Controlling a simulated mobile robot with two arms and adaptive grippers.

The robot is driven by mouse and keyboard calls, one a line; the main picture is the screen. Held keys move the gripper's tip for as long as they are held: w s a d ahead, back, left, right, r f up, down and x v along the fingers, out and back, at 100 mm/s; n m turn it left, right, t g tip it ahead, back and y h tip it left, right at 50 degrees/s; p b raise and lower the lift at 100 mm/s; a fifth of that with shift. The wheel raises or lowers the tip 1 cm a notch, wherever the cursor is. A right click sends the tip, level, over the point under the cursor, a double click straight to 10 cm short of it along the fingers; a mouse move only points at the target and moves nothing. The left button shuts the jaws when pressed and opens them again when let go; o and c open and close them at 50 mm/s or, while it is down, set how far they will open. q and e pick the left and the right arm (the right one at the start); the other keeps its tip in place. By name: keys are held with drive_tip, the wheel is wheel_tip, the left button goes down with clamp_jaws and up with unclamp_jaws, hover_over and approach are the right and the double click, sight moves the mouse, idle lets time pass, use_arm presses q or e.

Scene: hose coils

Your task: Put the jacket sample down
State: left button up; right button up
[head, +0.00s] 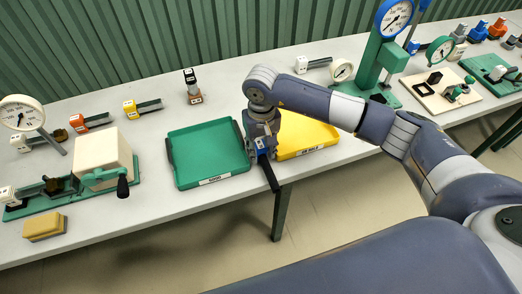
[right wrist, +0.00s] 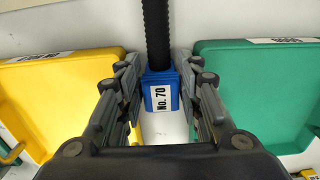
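The jacket sample is a blue block (right wrist: 160,92) marked "No. 70" with a black ribbed hose (right wrist: 157,35) coming out of it. My right gripper (right wrist: 161,72) has its fingers against both sides of the block. In the head view, my right gripper (head: 262,138) is between the green tray and the yellow tray at the table's front edge, and the black hose (head: 269,176) sticks out past that edge. I cannot tell whether the block touches the table. My left gripper is not in view.
A green tray (head: 172,163) is left of my right gripper; a yellow tray (head: 310,151) is right of it, partly hidden by my arm. A green-based fixture (head: 137,195) and a yellow block (head: 44,226) are at the left. A green gauge press (head: 372,62) stands behind my arm.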

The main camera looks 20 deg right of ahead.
drive_tip(key=shift+f, duration=1.1)
clamp_jaws()
drive_tip(key=shift+w+r, duration=0.1)
drive_tip(key=shift+r, duration=0.05)
